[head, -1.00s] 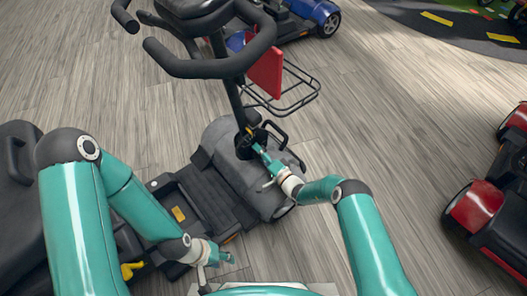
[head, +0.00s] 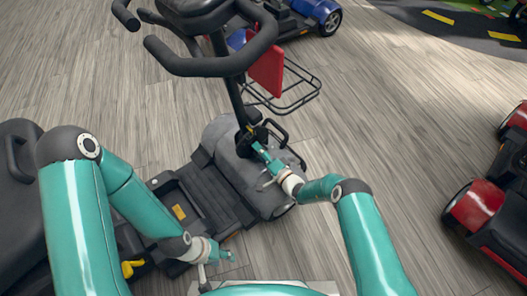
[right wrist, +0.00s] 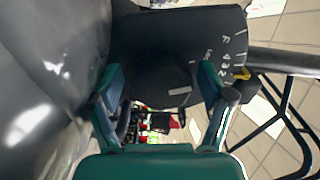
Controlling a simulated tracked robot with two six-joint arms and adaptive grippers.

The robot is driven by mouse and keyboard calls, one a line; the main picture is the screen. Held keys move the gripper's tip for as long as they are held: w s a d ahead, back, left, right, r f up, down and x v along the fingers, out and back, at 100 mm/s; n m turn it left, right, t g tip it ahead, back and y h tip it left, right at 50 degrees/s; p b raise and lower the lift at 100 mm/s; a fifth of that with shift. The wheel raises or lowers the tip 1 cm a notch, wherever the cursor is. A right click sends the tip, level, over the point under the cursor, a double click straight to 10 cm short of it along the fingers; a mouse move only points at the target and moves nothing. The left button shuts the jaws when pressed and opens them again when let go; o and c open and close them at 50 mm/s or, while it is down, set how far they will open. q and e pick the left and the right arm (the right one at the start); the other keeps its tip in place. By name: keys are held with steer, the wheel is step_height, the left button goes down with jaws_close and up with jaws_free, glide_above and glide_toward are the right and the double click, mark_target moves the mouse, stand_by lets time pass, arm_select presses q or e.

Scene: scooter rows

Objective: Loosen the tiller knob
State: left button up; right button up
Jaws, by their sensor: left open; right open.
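The grey scooter (head: 215,150) stands in the middle of the head view, its black tiller (head: 236,100) rising to the handlebars (head: 215,65). My right gripper (head: 256,147) is at the tiller's base, on the near side. In the right wrist view, its two fingers (right wrist: 162,105) are open on either side of a dark, rounded part that looks like the tiller knob (right wrist: 160,75). Contact cannot be told. Beside it is a black plate with white marks and a yellow pointer (right wrist: 241,75). My left gripper (head: 230,257) is open and empty, low beside the scooter's deck.
A wire basket (head: 300,100) and a red panel (head: 267,72) are on the tiller's front, above my right gripper. A dark seat (head: 15,165) is at the left. A red scooter (head: 478,205) stands at the right, a blue one (head: 322,15) behind. Floor between is clear.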

steer(key=v, duration=1.1)
steer(key=shift+s+d, duration=0.35)
steer(key=shift+s, duration=0.05)
steer(key=shift+s, duration=0.15)
